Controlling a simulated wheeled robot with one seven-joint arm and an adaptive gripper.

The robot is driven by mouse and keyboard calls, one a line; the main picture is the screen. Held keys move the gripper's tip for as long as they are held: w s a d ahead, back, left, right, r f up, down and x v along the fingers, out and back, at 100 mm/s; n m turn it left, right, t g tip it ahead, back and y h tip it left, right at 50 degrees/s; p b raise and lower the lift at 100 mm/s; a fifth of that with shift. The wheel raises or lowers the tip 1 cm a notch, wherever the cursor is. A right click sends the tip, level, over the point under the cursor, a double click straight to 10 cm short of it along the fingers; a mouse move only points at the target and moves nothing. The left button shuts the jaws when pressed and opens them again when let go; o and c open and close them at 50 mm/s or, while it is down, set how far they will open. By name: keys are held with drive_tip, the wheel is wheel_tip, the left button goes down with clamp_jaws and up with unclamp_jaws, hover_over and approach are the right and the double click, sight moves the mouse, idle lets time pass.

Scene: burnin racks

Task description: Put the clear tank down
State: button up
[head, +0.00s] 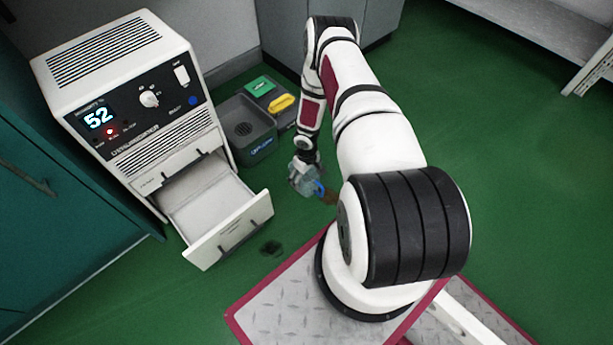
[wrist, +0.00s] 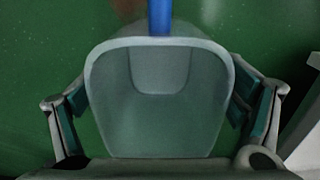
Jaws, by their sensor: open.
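The clear tank (wrist: 160,120) is a see-through tub with a pale rim and a blue part at its top edge. It fills the middle of the wrist view, between the two fingers of my gripper (head: 303,177). The fingers are spread on either side of it, with their teal pads close to its walls. In the head view the tank (head: 311,188) shows small and bluish by the gripper, low over or on the green floor. I cannot tell whether its underside touches the floor.
A white dehumidifier (head: 130,100) reading 52 stands at the left with its drawer (head: 230,230) pulled out. A grey bin (head: 247,128) and a case with green and yellow items (head: 270,98) sit behind the gripper. Floor at right is clear.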

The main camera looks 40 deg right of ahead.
drive_tip(key=w+d+r+h+p, duration=0.1)
drive_tip(key=w+r+p, duration=0.2)
drive_tip(key=r, duration=1.3)
drive_tip(key=w+d+r+h+p, duration=0.1)
drive_tip(key=w+r+p, duration=0.1)
drive_tip(key=r, duration=1.4)
drive_tip(key=s+a+r+m+h, duration=0.1)
drive_tip(key=a+r, duration=0.1)
drive_tip(key=r, duration=0.8)
drive_tip(key=s+a+r+h, duration=0.1)
drive_tip(key=s+a+r, duration=0.1)
drive_tip(key=r, duration=0.8)
drive_tip(key=s+a+r+y, duration=0.1)
drive_tip(key=s+a+r, duration=0.4)
drive_tip(key=s+r, duration=0.25)
drive_tip(key=s+a+r, duration=0.6)
drive_tip(key=r, duration=0.2)
drive_tip(key=s+a+r+y, duration=0.1)
drive_tip(key=s+a, duration=0.3)
drive_tip(key=s, duration=0.4)
drive_tip(key=s+a+r+y, duration=0.2)
drive_tip(key=s+a, duration=0.3)
drive_tip(key=s, duration=0.4)
drive_tip(key=shift+s, duration=0.3)
drive_tip(key=shift+r, duration=0.1)
